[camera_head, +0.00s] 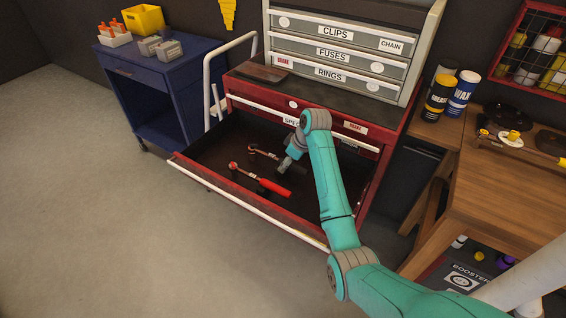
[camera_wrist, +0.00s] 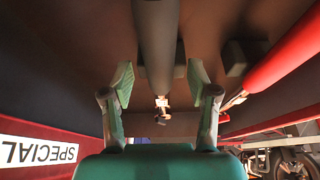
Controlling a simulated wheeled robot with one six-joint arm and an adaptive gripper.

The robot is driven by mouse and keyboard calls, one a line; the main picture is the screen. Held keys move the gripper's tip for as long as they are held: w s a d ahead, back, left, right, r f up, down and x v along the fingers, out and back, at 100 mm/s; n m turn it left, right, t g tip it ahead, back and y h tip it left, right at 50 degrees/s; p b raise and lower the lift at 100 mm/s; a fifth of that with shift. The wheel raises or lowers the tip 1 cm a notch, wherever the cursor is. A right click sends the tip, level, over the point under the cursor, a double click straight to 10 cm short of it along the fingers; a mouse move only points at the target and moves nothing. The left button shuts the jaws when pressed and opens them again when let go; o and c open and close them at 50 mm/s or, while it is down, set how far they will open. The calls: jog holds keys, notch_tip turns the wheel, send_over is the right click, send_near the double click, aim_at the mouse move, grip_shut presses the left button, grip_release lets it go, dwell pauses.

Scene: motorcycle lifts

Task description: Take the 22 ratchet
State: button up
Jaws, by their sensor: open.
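Two ratchets lie in the open red drawer (camera_head: 215,150). One has a red handle (camera_head: 272,187) and lies nearer the drawer's front edge. The other is a dark-handled ratchet (camera_head: 264,153), lying farther back and partly hidden by my gripper (camera_head: 287,164). No size number is readable on either. In the wrist view my gripper (camera_wrist: 160,85) is open, with its fingers on either side of the dark handle (camera_wrist: 157,40); contact cannot be told. The red handle (camera_wrist: 285,52) is outside the fingers, to the right.
Small dark blocks lie by the handles, one (camera_wrist: 240,58) between them. The drawer's front rail (camera_head: 250,205) and side walls surround the space. A SPECIAL label (camera_wrist: 37,151) shows on the cabinet. A wooden bench (camera_head: 510,190) stands right, a blue cart (camera_head: 150,75) left.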

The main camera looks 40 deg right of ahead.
grip_shut()
